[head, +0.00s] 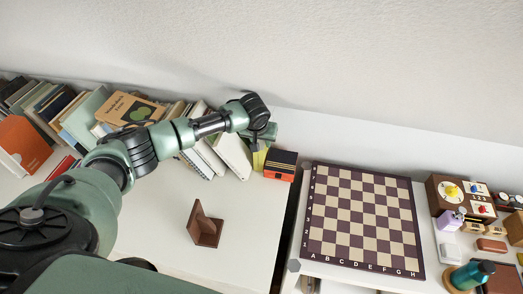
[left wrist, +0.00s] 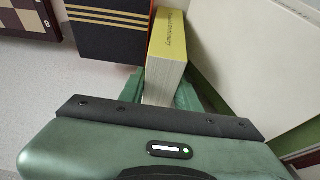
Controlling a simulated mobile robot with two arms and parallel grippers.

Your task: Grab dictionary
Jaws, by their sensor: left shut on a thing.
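The dictionary (left wrist: 169,45) has a yellow cover and spine with dark lettering, and pale pages. In the left wrist view it stands between the green fingers of my left gripper (left wrist: 160,92), which is shut on it. In the head view my left arm reaches over the row of books, and my left gripper (head: 263,138) is at the row's right end. There the dictionary (head: 259,160) shows only as a yellow strip below the gripper; the rest is hidden. My right gripper is not in view.
A black book with gold stripes (left wrist: 112,28) is close beside the dictionary; a pale book (left wrist: 235,45) is on the other side. A brown bookend (head: 205,225) stands on the white surface. A chessboard (head: 362,220) lies to the right, past a gap. The wall is close behind.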

